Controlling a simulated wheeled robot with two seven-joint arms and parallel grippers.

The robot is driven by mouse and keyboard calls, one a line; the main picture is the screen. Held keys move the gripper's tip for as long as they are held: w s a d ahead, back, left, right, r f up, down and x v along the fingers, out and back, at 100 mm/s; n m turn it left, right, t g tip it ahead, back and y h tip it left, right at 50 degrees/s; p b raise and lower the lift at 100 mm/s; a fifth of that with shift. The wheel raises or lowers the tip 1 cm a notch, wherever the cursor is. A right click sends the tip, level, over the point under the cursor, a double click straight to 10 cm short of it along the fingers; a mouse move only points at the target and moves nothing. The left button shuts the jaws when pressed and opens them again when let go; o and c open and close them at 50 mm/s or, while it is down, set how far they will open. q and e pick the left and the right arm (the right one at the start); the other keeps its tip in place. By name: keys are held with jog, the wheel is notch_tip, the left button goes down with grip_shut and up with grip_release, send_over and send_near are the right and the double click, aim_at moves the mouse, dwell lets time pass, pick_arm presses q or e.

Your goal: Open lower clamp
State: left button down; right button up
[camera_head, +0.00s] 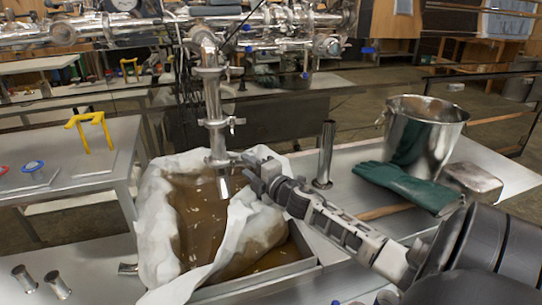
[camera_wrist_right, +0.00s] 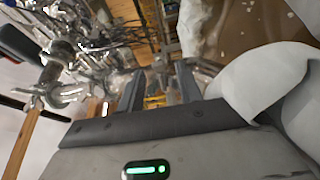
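A shiny vertical pipe (camera_head: 213,98) hangs over the filter-lined pan. It carries clamps at several heights. The middle clamp (camera_head: 221,122) has a small handle pointing right. The lower clamp (camera_head: 224,161) sits near the pipe's bottom end, above an open spout (camera_head: 224,188). My right gripper (camera_head: 254,164) reaches in from the right, with its tips just beside the lower clamp; contact cannot be told. In the right wrist view its two fingers (camera_wrist_right: 160,84) stand apart, with shiny metal near the right finger. Whether the clamp's latch is closed is too small to tell. My left gripper is out of view.
The pan (camera_head: 260,284) holds brown liquid under a white filter cloth (camera_head: 155,222). A steel bucket (camera_head: 424,130), green gloves (camera_head: 400,187) and an upright metal tube (camera_head: 325,152) stand to the right.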

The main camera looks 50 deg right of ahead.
jog(key=s+a, duration=0.1)
jog(key=s, duration=1.3)
jog(key=shift+s+a, duration=0.2)
jog(key=shift+a, duration=0.15)
